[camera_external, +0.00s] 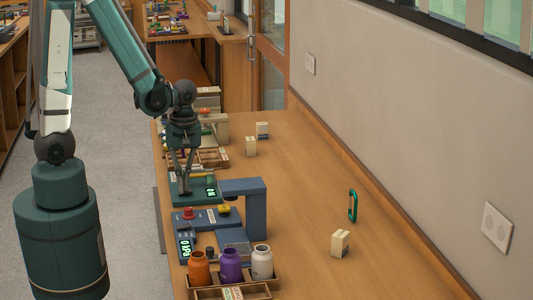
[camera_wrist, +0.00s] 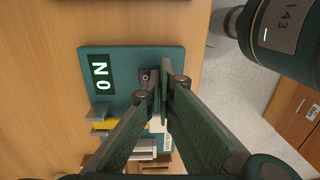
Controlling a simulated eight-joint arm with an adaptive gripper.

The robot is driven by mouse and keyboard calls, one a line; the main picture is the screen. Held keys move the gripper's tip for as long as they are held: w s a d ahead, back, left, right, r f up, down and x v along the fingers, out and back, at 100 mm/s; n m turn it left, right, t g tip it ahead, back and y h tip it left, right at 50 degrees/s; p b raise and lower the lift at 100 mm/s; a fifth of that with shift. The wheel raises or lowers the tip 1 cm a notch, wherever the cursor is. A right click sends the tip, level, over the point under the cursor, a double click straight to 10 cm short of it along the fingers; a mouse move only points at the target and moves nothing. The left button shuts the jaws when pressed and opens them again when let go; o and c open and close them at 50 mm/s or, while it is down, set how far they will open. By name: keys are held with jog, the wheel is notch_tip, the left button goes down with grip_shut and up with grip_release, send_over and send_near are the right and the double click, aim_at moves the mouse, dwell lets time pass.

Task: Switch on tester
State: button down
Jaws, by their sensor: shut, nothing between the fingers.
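A flat teal tester (camera_external: 198,198) lies on the wooden counter near its left edge. Its small dark display (camera_external: 211,191) shows "ON" in bright letters, and the same display (camera_wrist: 99,74) reads "ON" turned around in the wrist view. The teal plate (camera_wrist: 130,62) also shows there, with a small dark switch part (camera_wrist: 149,76) beside my fingertips. My gripper (camera_wrist: 164,82) is shut and empty, its tips close over the plate by that part. I cannot tell whether they touch it. In the external view my gripper (camera_external: 186,190) points down at the tester.
A blue device (camera_external: 205,219) with a red knob and a lit display stands just in front. A blue-grey arch-shaped stand (camera_external: 256,205) is to the right. Orange, purple and white bottles (camera_external: 230,264) sit in a wooden tray. A green carabiner (camera_external: 353,205) and small boxes (camera_external: 340,243) lie on the otherwise clear right side.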

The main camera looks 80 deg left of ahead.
jog(key=shift+s+r+p, duration=0.15)
jog(key=shift+r+p, duration=0.6)
jog(key=shift+r, duration=0.35)
jog(key=shift+s+r+p, duration=0.15)
jog(key=shift+r+p, duration=0.55)
jog(key=shift+r, duration=0.4)
notch_tip(320, 180, up, 9)
jog(key=s+p, duration=0.1)
jog(key=shift+s+r, duration=0.15)
jog(key=shift+s, duration=0.1)
jog(key=w+d+r+m+t+b, duration=0.1)
jog(key=d+r+m+t, duration=0.3)
jog(key=m, duration=0.5)
jog(key=w+d+r+m+t+b, duration=0.1)
jog(key=d+r+m+t+b, duration=0.2)
jog(key=r+m, duration=0.3)
jog(key=d+m, duration=0.1)
jog(key=m, duration=0.2)
jog(key=shift+w+d+r+t+b, duration=0.2)
jog(key=shift+w+d+t+b, duration=0.1)
jog(key=shift+w+t+b, duration=0.1)
